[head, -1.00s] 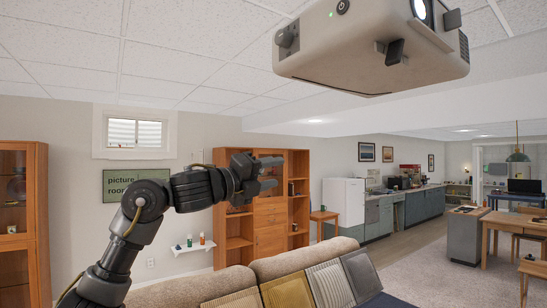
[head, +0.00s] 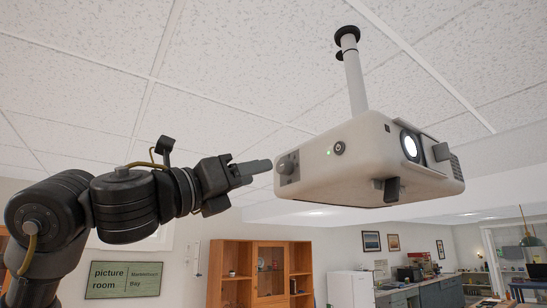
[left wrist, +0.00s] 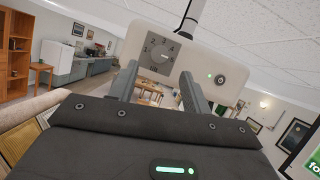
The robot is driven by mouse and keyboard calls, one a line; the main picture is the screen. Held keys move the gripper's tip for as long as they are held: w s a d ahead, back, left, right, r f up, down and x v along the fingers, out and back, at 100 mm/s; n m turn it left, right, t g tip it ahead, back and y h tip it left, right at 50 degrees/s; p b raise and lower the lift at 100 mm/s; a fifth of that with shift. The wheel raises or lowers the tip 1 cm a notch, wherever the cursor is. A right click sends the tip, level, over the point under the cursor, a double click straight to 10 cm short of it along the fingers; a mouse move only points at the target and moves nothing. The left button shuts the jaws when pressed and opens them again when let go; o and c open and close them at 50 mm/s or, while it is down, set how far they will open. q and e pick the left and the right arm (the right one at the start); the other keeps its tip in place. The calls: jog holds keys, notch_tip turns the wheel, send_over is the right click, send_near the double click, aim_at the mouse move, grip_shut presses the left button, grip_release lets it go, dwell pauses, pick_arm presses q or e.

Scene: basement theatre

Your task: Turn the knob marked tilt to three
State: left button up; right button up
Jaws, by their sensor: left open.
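The white projector (head: 350,165) hangs from the ceiling on a pole. Its dark grey knob (head: 286,165) is on the side facing my left gripper (head: 262,168), whose fingertips are just left of it, apart from it as far as I can tell. The knob's pointer is not clear. My left gripper (left wrist: 158,82) is open and empty, its fingers either side of the panel's lower part. My right gripper is not in view.
A power button (head: 339,148) with a green light is beside the knob panel. The lit lens (head: 410,146) is on another face. The ceiling (head: 230,60) is above. A wooden cabinet (head: 232,275) and a picture-room sign (head: 123,280) are far below.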

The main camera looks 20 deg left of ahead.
aim_at(280, 167)
pick_arm(q)
jog(key=p+x, duration=0.3)
jog(key=x, duration=0.3)
jog(key=shift+w+d, duration=0.15)
jog(key=shift+w, duration=0.05)
jog(key=c, duration=1)
